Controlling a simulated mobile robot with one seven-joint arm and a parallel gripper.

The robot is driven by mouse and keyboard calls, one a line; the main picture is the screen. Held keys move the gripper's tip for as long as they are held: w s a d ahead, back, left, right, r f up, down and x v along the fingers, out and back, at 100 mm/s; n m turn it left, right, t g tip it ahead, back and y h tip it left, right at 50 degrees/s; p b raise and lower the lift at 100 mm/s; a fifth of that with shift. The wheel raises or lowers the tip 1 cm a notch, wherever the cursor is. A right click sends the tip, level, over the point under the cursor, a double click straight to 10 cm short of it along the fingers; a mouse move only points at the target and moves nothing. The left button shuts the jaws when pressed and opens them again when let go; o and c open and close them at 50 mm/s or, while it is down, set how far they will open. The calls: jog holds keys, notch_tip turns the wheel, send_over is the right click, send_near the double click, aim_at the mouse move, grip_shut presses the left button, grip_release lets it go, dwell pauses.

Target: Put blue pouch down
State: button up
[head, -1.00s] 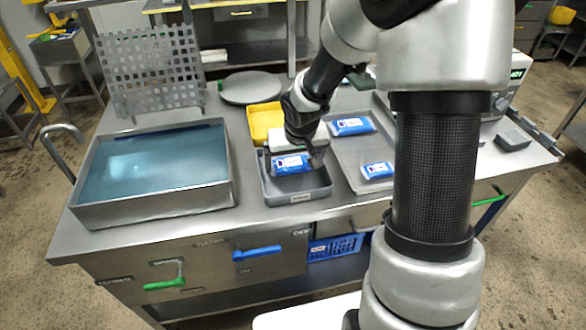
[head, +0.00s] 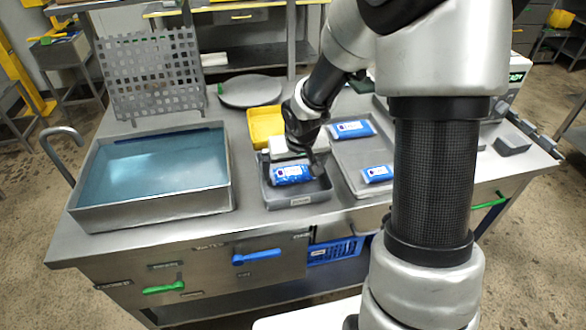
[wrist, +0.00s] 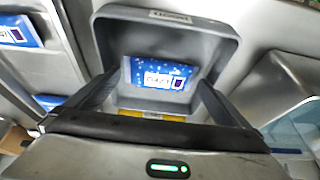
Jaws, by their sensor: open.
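A blue pouch (head: 292,174) with a white label sits in a small grey tray (head: 298,202) in the middle of the bench. In the wrist view the same pouch (wrist: 160,76) lies within the grey tray (wrist: 213,35), between and just beyond my fingers. My gripper (wrist: 150,95) is open, with one finger on each side of the pouch. In the head view my gripper (head: 303,165) is directly over the tray and partly hides the pouch's right side. I cannot tell whether a finger still touches the pouch.
Two more blue pouches, a far one (head: 352,129) and a near one (head: 377,174), lie on a wide metal tray (head: 362,155) to the right. A water-filled basin (head: 150,205) stands at left. A yellow container (head: 265,122) sits behind the grey tray. A perforated plate (head: 152,75) stands at the back left.

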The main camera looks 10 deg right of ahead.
jog(key=p+v, duration=0.3)
jog(key=v, duration=0.7)
jog(key=shift+r, duration=0.3)
jog(key=shift+s, duration=0.1)
